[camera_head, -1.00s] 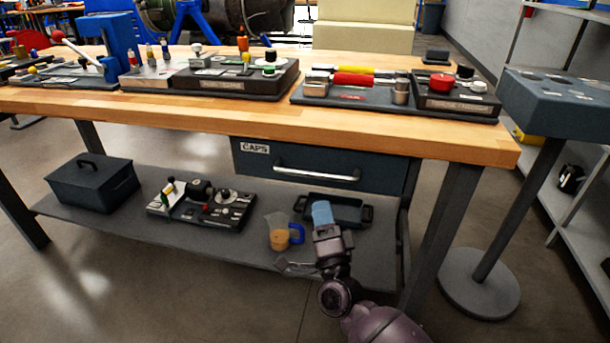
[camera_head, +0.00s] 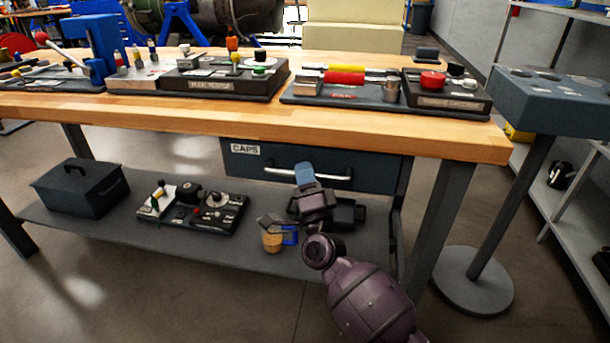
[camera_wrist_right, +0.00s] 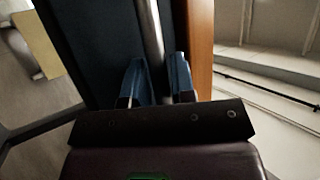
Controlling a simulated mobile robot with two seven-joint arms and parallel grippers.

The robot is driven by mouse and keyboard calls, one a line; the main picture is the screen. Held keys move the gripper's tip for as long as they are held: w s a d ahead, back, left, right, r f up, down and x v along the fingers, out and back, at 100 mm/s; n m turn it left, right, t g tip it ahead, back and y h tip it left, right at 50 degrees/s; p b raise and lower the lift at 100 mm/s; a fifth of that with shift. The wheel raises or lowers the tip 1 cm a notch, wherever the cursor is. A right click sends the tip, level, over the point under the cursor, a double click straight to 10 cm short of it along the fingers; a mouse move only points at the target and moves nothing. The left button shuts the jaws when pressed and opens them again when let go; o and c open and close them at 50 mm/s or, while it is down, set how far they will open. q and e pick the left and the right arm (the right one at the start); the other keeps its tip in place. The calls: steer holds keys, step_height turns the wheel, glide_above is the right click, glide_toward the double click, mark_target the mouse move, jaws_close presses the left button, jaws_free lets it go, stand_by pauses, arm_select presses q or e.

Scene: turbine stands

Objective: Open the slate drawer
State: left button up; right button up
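The slate drawer (camera_head: 310,160) hangs under the wooden bench top and bears a CAPS label. It is shut, with a silver bar handle (camera_head: 279,172) across its front. My right gripper (camera_head: 304,173) is in front of the handle, its blue fingertips at the bar's middle in the head view. In the right wrist view the blue fingers (camera_wrist_right: 158,80) stand apart, with the handle bar (camera_wrist_right: 151,35) running between them in line with the gap. I see no clear grip on the bar. My left gripper is not in view.
The bench top (camera_head: 230,117) carries several panels and tools. The lower shelf (camera_head: 130,225) holds a dark lidded box (camera_head: 80,190), a control panel (camera_head: 193,208), a jug (camera_head: 272,240) and a black tray (camera_head: 345,214). A stand (camera_head: 475,270) is at the right.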

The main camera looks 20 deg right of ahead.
jaws_close()
arm_select(q)
steer(key=p, duration=0.2)
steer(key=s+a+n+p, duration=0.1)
steer(key=p, duration=0.2)
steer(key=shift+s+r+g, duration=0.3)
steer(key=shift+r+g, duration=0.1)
arm_select(e)
steer(key=s+a, duration=0.8)
steer(key=s, duration=0.4)
steer(key=s+a, duration=0.8)
steer(key=s, duration=0.4)
steer(key=shift+a, duration=0.15)
steer(key=shift+s, duration=0.1)
